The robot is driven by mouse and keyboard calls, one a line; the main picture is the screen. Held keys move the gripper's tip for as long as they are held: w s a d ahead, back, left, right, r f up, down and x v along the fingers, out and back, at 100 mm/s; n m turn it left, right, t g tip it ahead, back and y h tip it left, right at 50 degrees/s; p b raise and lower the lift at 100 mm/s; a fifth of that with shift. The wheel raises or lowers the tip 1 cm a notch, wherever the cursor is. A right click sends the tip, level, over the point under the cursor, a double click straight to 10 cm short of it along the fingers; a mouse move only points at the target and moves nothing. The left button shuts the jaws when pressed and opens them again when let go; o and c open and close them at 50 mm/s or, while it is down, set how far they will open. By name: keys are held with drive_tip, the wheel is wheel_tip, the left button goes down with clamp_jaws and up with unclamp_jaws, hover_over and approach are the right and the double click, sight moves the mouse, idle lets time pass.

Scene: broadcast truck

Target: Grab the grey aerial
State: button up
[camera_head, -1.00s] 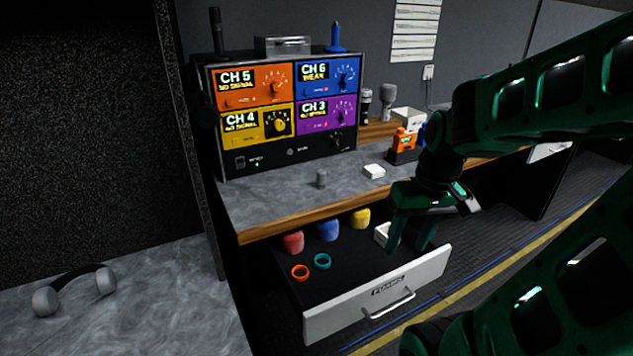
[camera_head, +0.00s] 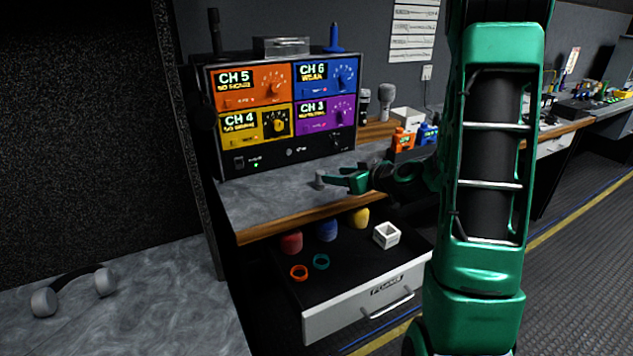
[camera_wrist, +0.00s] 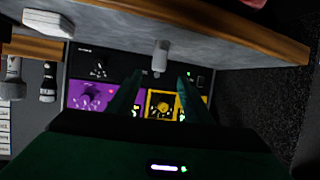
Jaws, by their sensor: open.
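A short grey cylinder (camera_head: 319,179), likely the grey aerial, stands upright on the grey desk top (camera_head: 262,200) near its front edge. It also shows in the wrist view (camera_wrist: 162,54), just beyond the fingertips and roughly centred between them. My gripper (camera_head: 334,180) reaches in from the right, low over the desk, with its tips close to the cylinder. In the wrist view my gripper (camera_wrist: 160,78) is open and empty. I cannot tell whether a finger touches the cylinder. A black aerial (camera_head: 215,32) and a blue aerial (camera_head: 335,38) stand on the monitor unit.
The monitor unit (camera_head: 282,152) with coloured channel panels stands behind the cylinder. A white block (camera_wrist: 47,20) lies on the desk. Microphones (camera_head: 385,100) stand at the back.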

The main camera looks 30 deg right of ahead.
sight(320, 175)
drive_tip(key=x, duration=0.4)
drive_tip(key=shift+w+a, duration=0.1)
drive_tip(key=shift+w, duration=0.05)
drive_tip(key=shift+d+f+x, duration=0.1)
drive_tip(key=shift+f+x, duration=0.05)
drive_tip(key=shift+x, duration=1.2)
drive_tip(key=shift+d+f+x, duration=0.1)
drive_tip(key=shift+d+x, duration=0.05)
drive_tip(key=shift+x, duration=1.2)
drive_tip(key=c, duration=1.1)
